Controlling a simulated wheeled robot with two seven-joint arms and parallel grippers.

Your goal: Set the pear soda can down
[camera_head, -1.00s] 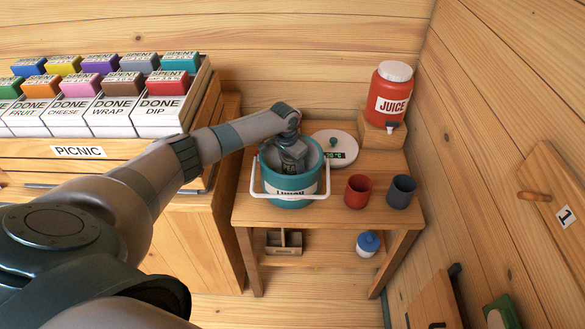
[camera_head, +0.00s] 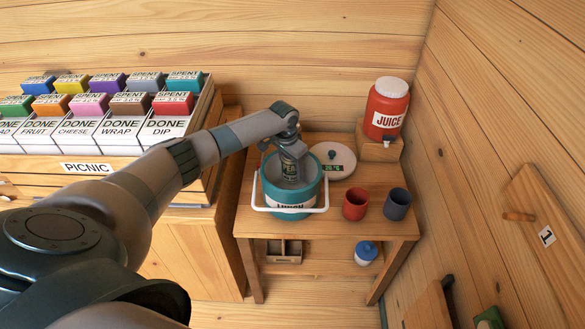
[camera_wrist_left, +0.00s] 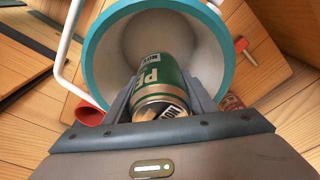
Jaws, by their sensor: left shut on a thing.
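The pear soda can (camera_head: 289,170) is green with a light label and partly hidden by my fingers in the head view. In the left wrist view the can (camera_wrist_left: 165,80) shows its lettering and a metal end. My left gripper (camera_head: 291,159) is shut on it from above. The can is at the mouth of the teal lunch bucket (camera_head: 266,190), inside the rim as seen from the head. Its lower end is against the bucket's grey interior in view; whether it touches the floor I cannot tell. My right gripper is not in view.
The bucket stands on a small wooden table (camera_head: 345,228) with its white handle (camera_head: 290,211) lowered in front. A round lidded scale-like disc (camera_head: 335,158), a red cup (camera_head: 355,203) and a dark blue cup (camera_head: 397,203) are close by. A red juice dispenser (camera_head: 387,105) stands at the back right.

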